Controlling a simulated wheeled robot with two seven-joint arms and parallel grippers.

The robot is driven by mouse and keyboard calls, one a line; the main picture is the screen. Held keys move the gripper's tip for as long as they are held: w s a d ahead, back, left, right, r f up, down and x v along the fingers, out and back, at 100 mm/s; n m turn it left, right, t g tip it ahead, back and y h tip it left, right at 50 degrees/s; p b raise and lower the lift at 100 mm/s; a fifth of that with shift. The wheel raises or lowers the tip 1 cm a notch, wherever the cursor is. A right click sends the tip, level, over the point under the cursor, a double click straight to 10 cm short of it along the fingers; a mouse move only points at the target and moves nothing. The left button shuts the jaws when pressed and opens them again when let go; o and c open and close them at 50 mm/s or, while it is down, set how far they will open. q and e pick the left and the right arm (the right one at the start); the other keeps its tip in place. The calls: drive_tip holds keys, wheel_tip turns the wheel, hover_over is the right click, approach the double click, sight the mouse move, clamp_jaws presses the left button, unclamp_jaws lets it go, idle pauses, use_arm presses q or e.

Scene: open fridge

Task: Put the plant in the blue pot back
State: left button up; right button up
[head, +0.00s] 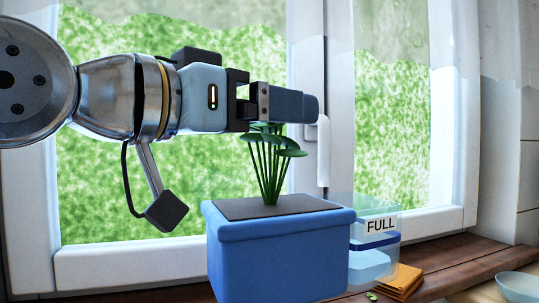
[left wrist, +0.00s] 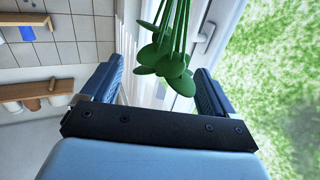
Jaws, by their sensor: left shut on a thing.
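The plant (head: 268,175) has green stems and round leaves and stands upright in the blue pot (head: 280,262), a square-cornered pot with dark soil on top. My left gripper (head: 300,106) comes in level from the left at the plant's leafy top, and its fingers hide part of the leaves. In the left wrist view the green leaves (left wrist: 165,62) show between the two fingers of that gripper (left wrist: 158,74), which is shut on the plant. The pot's underside is cut off by the picture's lower edge, so I cannot tell what it rests on. My right gripper is not in view.
A clear container labelled FULL (head: 376,240) stands right of the pot on the wooden sill (head: 450,258). An orange folded cloth or stack (head: 400,281) lies in front of it. A pale bowl (head: 520,286) is at the far right. The window frame (head: 310,170) rises behind.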

use_arm(q)
drive_tip(key=w+f+b, duration=0.4)
drive_tip(key=w+f, duration=0.7)
drive_tip(key=w, duration=0.2)
drive_tip(key=shift+a+f, duration=0.15)
drive_tip(key=shift+f, duration=0.35)
drive_tip(key=o, duration=1.6)
drive_tip(key=shift+f, duration=0.25)
drive_tip(key=shift+o, duration=1.1)
drive_tip(key=b+v, duration=0.3)
drive_tip(key=v, duration=1)
drive_tip(key=shift+s+a, duration=0.25)
drive_tip(key=shift+s, duration=0.05)
